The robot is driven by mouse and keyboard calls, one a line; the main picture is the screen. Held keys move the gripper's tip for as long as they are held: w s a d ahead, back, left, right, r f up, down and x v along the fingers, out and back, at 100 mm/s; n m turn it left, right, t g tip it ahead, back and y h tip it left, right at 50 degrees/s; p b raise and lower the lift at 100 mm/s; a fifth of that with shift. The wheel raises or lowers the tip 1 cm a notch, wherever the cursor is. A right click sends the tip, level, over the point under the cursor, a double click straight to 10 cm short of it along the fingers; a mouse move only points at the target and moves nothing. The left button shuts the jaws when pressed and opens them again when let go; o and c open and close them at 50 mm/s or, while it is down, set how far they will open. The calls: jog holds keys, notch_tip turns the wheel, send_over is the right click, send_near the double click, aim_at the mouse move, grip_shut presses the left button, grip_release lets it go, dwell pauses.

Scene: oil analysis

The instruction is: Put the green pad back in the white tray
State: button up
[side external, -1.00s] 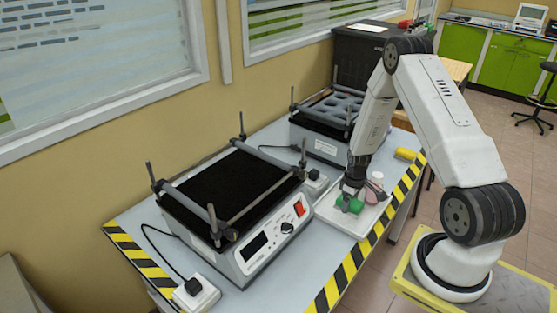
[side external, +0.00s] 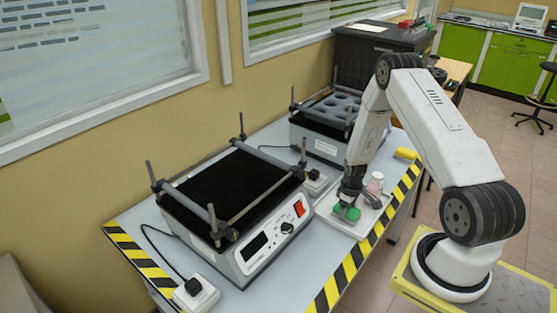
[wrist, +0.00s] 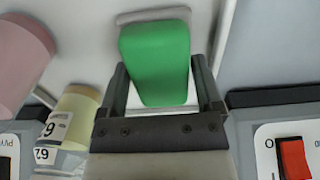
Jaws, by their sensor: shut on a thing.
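The green pad (wrist: 156,62) is between the two fingers of my gripper (wrist: 162,80) in the wrist view, and the fingers are shut on it. In the side view my gripper (side external: 347,208) points down with the green pad (side external: 351,214) at its tips. The white tray (side external: 352,228) lies on the table under the pad. The pad is at the near part of the tray; I cannot tell whether it touches the tray floor.
A pinkish container (side external: 376,181) and other small items stand on the tray beside my gripper. A shaker with a black platform (side external: 222,188) stands to the left. Another shaker (side external: 330,112) stands behind. A yellow object (side external: 406,154) lies near the striped table edge.

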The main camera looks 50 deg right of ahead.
jog(key=shift+f, duration=0.1)
jog(key=o, duration=1)
jog(key=shift+c, duration=0.2)
notch_tip(320, 180, up, 12)
dwell(0.3)
jog(key=shift+a, duration=0.1)
dwell(0.4)
